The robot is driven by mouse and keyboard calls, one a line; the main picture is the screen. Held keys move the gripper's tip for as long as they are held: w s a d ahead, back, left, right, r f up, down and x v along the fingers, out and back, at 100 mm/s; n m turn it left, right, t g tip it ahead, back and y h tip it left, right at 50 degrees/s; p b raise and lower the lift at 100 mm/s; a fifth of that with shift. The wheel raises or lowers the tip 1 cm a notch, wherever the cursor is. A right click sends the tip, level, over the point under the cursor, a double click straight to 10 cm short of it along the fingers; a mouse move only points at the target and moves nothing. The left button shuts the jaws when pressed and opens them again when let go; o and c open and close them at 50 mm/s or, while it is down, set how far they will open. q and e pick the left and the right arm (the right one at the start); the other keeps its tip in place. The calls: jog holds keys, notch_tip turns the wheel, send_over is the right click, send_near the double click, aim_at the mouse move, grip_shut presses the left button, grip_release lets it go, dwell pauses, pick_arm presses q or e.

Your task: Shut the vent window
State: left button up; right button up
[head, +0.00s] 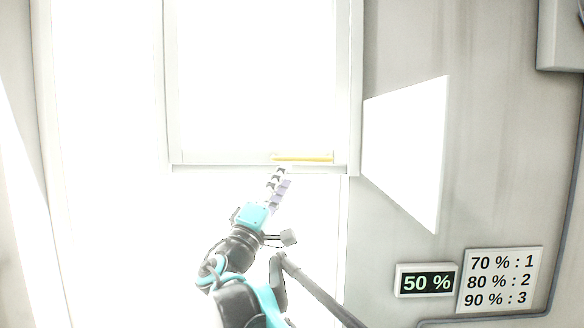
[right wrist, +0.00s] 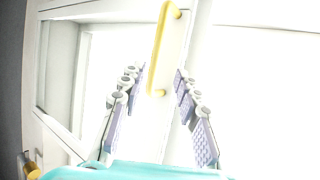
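The vent window (head: 255,157) is a bright white pane in a pale frame in the upper middle of the head view. Glare hides how far it stands open. A yellow bar handle (head: 302,157) runs along its lower edge. The handle also shows in the right wrist view (right wrist: 161,45), ahead of and between the fingers' lines. My right gripper (head: 280,170) is just below the handle's left part, its fingers pointing up at it. In the right wrist view its fingers (right wrist: 159,73) are apart with nothing held between them. My left gripper is not in view.
On the wall at right are a white slanted panel (head: 408,150), a display reading 50 % (head: 427,281) and a sign listing 70 % : 1, 80 % : 2, 90 % : 3 (head: 500,280). A grey box (head: 562,35) is at upper right. A yellow-ended fitting (right wrist: 32,168) shows at lower left.

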jog(key=shift+v, duration=1.85)
